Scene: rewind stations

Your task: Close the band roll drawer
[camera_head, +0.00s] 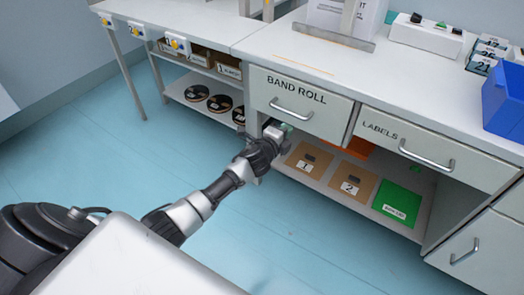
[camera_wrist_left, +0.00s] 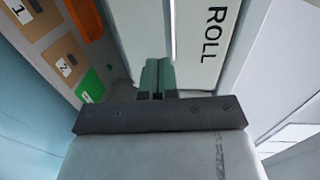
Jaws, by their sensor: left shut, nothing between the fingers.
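The band roll drawer (camera_head: 318,100) is the pale grey drawer under the bench top, marked BAND ROLL, with a silver bar handle (camera_head: 291,112). Its front looks close to the bench face; I cannot tell whether a small gap remains. My left gripper (camera_head: 284,127) is at the lower left of this drawer front, just below the handle. In the left wrist view its greenish fingers (camera_wrist_left: 158,76) are together and empty, near the drawer front (camera_wrist_left: 208,45) with the letters ROLL. I cannot tell whether the fingertips touch it. My right gripper is not in view.
The LABELS drawer (camera_head: 430,148) is to the right. Below, a shelf holds cardboard pieces (camera_head: 308,160), a green sheet (camera_head: 397,203) and an orange item (camera_head: 357,147). A blue bin (camera_head: 505,100) stands on the bench. Black rolls (camera_head: 219,103) lie at left. The floor in front is clear.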

